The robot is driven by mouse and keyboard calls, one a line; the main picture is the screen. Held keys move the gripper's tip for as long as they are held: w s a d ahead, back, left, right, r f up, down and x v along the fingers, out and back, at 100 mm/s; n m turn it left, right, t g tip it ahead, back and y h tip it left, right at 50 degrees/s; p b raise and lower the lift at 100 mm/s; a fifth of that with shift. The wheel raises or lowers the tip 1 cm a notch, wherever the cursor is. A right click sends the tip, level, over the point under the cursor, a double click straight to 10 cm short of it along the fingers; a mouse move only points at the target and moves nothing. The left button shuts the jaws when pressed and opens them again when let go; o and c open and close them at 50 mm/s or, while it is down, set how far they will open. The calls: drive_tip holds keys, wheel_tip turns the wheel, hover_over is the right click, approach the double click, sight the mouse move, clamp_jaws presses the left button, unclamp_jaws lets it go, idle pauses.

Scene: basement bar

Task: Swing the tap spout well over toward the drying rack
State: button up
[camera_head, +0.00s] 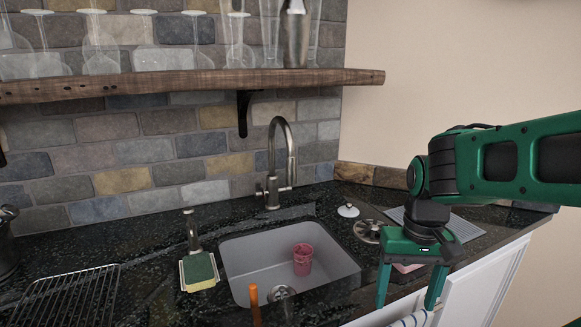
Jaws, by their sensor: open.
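The tap (272,185) is brushed metal and stands behind the sink. Its tall arched spout (291,140) curves over to the right and its end hangs near the sink's back right side. The drying rack (70,299) is a dark wire grid on the counter at the lower left, left of the sink. My gripper (408,298) points down with its green fingers spread apart. It is over the counter's right front edge, to the right of the sink and well away from the tap. A reddish thing shows partly between and behind the fingers.
The sink (240,262) holds a pink cup (302,259). A green and yellow sponge (199,271) lies left of it. An orange stick-like thing (254,304) rises at the front. A metal strainer (369,231) and a white stopper (348,210) lie right. A wooden shelf (190,83) with glasses hangs above.

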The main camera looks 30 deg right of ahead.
drive_tip(key=shift+c, duration=1.1)
drive_tip(key=shift+w+r+t, duration=0.2)
drive_tip(key=shift+w+r, duration=0.05)
drive_tip(key=shift+r, duration=0.25)
drive_tip(key=shift+w+r+t, duration=0.2)
drive_tip(key=shift+r, duration=0.25)
drive_tip(key=c, duration=1)
drive_tip(key=shift+t, duration=0.3)
drive_tip(key=w, duration=0.1)
drive_tip(key=w+r, duration=0.1)
drive_tip(key=w, duration=0.2)
drive_tip(key=shift+d+r, duration=0.2)
drive_tip(key=shift+r, duration=0.2)
clamp_jaws()
drive_tip(key=w+d+r+n+t+y, duration=0.2)
drive_tip(key=w+r+n, duration=0.1)
drive_tip(key=w+r, duration=0.75)
drive_tip(key=w+d+r+n+t+y, duration=0.25)
drive_tip(key=w+r, duration=0.55)
drive_tip(key=w, duration=0.6)
drive_tip(key=w+a+f, duration=0.5)
drive_tip(key=a+f, duration=0.2)
drive_tip(key=a, duration=0.1)
drive_tip(key=shift+w+a+f, duration=0.15)
drive_tip(key=shift+a+f, duration=0.15)
drive_tip(key=shift+a, duration=0.05)
